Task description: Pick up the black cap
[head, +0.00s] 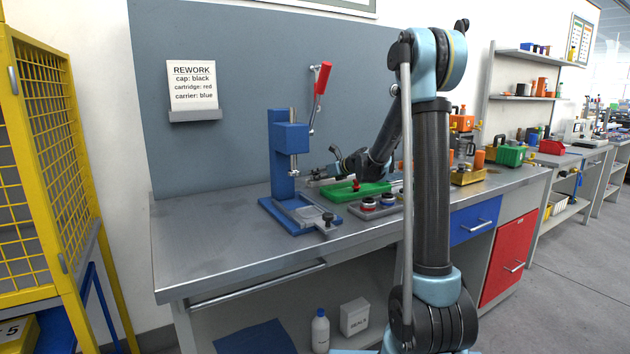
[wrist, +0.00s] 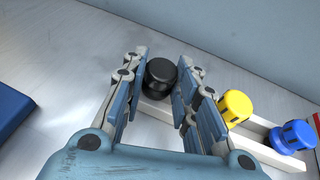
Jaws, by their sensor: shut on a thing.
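The black cap (wrist: 160,77) is a short dark cylinder between the two finger pads of my gripper (wrist: 163,70) in the wrist view. The pads are closed on its sides. The cap is at the left end of a pale rack (wrist: 255,150); I cannot tell whether it still touches the rack. In the head view my gripper (head: 320,177) is low over the back of the bench, between the blue press and the green tray. The black cap cannot be made out there.
A yellow cap (wrist: 235,106) and a blue cap (wrist: 292,137) stand on the rack right of my gripper. The blue press (head: 286,160) is close on the left. The green tray (head: 372,188) and a grey fixture (head: 382,211) are in front. The bench's left part is clear.

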